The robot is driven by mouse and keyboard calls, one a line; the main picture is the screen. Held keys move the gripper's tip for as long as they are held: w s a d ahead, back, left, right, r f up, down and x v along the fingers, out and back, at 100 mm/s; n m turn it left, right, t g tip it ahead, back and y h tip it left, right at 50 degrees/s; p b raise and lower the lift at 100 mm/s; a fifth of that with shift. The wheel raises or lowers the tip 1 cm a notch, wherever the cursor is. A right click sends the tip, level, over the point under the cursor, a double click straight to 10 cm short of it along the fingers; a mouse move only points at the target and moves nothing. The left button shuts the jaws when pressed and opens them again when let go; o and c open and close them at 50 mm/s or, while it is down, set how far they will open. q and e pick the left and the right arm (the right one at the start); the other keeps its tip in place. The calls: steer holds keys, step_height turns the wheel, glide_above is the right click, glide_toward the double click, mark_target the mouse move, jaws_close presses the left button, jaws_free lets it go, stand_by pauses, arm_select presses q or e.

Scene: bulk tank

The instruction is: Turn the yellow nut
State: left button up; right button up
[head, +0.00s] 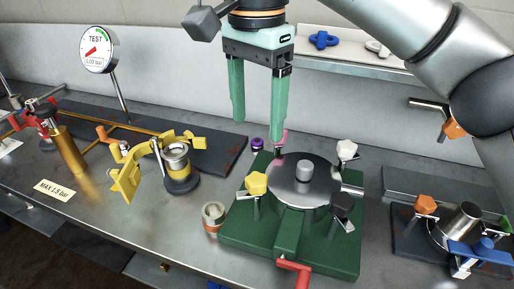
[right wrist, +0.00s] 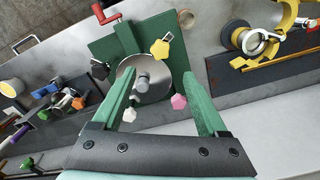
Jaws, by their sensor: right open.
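The yellow nut (head: 257,184) is a small knob on a clamp at the left side of a round steel lid (head: 290,190) on a green base (head: 245,235). It also shows in the right wrist view (right wrist: 160,49), beyond the fingertips. My right gripper (head: 257,128) has green fingers, spread apart and empty, pointing down above the back of the green base. It is apart from the yellow nut, above and behind it. In the right wrist view the right gripper (right wrist: 159,76) frames the lid's edge and a pink nut (right wrist: 178,101). My left gripper is not in view.
A white nut (head: 346,149) and a black nut (head: 341,204) sit around the lid. A red handle (head: 293,275) sticks out in front. A yellow clamp (head: 125,182) and a small cup (head: 213,216) stand to the left. A shelf (head: 360,52) runs behind.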

mark_target(257, 179)
step_height(257, 179, down, 4)
steer(key=shift+f+b, duration=0.1)
steer(key=shift+b, duration=0.4)
step_height(257, 179, down, 7)
steer(key=shift+f+b, duration=0.1)
steer(key=shift+b, duration=0.3)
steer(key=shift+f, duration=0.5)
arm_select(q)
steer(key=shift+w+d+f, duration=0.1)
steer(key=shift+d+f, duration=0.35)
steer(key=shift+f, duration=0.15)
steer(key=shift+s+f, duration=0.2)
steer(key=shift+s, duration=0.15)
arm_select(e)
jaws_close()
